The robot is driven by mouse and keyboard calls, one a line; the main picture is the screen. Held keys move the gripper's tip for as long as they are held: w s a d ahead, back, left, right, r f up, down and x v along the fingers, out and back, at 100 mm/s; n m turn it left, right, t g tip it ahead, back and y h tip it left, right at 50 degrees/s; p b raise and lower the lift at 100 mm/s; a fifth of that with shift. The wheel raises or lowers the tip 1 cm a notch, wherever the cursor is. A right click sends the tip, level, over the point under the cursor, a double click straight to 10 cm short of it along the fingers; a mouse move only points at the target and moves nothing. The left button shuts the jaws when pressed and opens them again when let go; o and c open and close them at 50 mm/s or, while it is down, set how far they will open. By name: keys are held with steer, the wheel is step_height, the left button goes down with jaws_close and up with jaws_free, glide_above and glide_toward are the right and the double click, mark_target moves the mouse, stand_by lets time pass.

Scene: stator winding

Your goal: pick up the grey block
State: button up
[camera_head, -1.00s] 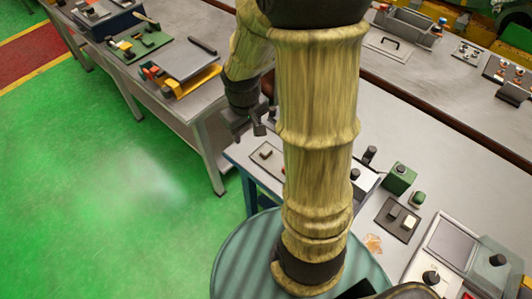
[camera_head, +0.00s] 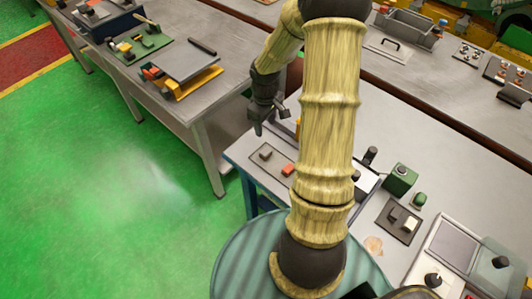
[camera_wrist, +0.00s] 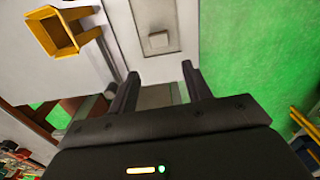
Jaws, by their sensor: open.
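The grey block (camera_head: 265,152) lies on a flat grey plate (camera_head: 259,166) near the left corner of the worktable. In the wrist view the block (camera_wrist: 158,40) shows as a small pale square on the plate, beyond my fingertips and roughly in line with the gap between them. My gripper (camera_head: 271,120) is above and behind the block in the head view, apart from it. In the wrist view my gripper (camera_wrist: 160,72) has its two fingers spread with nothing between them.
A red block (camera_head: 288,169) lies beside the grey block, partly near my arm. A yellow bin (camera_wrist: 58,34) stands left in the wrist view. A green block-shaped device (camera_head: 400,179) stands right of my arm. Green floor (camera_head: 110,180) lies beyond the table's left edge.

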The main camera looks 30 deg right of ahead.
steer(key=p, duration=0.1)
glide_above(266, 151)
step_height(266, 151, down, 10)
steer(key=shift+f, duration=0.1)
steer(key=shift+f+p, duration=1.15)
steer(key=shift+f, duration=1.4)
steer(key=c, duration=0.8)
